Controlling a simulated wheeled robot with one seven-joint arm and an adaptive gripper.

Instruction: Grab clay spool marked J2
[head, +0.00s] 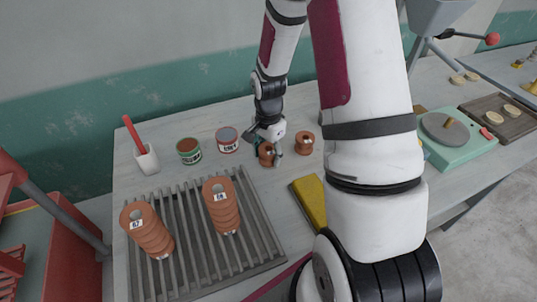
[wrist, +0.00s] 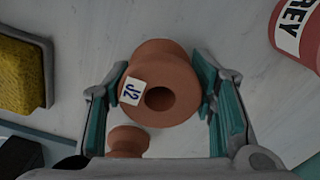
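The clay spool marked J2 (wrist: 160,88) is a reddish-brown spool with a central hole and a white label. In the wrist view it sits between the two teal-padded fingers of my gripper (wrist: 162,85), with no clear gap at either fingertip. My gripper looks shut on it. In the head view the spool (head: 266,157) is at table level under my gripper (head: 270,148), partly covered by the fingers. Its label cannot be read there.
A second spool (head: 304,143) stands close on the right. Two labelled cans (head: 228,145) (head: 189,156) are on the left. A yellow sponge (head: 311,200) lies in front.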

